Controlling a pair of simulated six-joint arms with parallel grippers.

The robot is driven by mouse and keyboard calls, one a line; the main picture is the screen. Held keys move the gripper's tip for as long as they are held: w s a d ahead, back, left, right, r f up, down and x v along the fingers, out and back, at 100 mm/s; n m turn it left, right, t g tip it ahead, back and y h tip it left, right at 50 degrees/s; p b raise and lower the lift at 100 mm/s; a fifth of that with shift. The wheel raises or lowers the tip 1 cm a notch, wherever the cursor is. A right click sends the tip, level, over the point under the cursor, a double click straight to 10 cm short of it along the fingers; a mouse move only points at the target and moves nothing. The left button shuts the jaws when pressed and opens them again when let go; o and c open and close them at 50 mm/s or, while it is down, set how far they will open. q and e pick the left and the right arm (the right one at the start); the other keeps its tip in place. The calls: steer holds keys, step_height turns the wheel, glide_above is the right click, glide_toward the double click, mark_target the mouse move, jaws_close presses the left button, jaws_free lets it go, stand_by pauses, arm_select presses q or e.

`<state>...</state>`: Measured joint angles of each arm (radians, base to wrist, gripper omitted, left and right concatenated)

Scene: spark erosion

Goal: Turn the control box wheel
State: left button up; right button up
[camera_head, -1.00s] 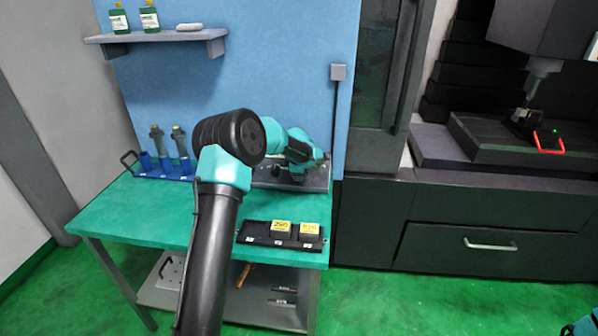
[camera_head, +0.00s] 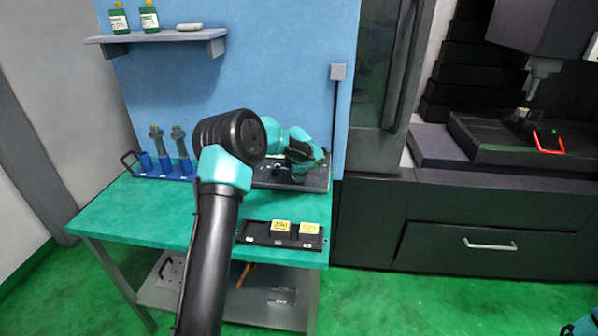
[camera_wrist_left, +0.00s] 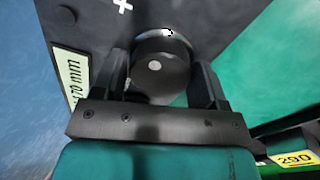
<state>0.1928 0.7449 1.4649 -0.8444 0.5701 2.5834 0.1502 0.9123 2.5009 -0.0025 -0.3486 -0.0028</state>
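The dark control panel (camera_head: 318,183) lies at the back right of the green table, partly hidden behind my left arm. In the left wrist view the panel (camera_wrist_left: 88,22) shows a white cross and a pale label ending in "70 mm". A round black wheel (camera_wrist_left: 158,72) with a light dot stands on it. My left gripper (camera_wrist_left: 160,70) has one finger on each side of the wheel. It also shows over the panel in the head view (camera_head: 306,163). I cannot tell whether the fingers touch the wheel. My right gripper is not in view.
A black tray (camera_head: 252,240) with yellow-topped blocks (camera_head: 281,226) lies at the table's front right. A blue rack (camera_head: 166,170) stands at the back left. A shelf (camera_head: 160,37) hangs above. The machine (camera_head: 480,205) stands right. The table's left front is clear.

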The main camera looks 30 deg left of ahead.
arm_select(q)
steer(key=o, duration=0.3)
steer(key=v, duration=1.7)
steer(key=shift+r, duration=0.15)
steer(key=shift+s, duration=0.15)
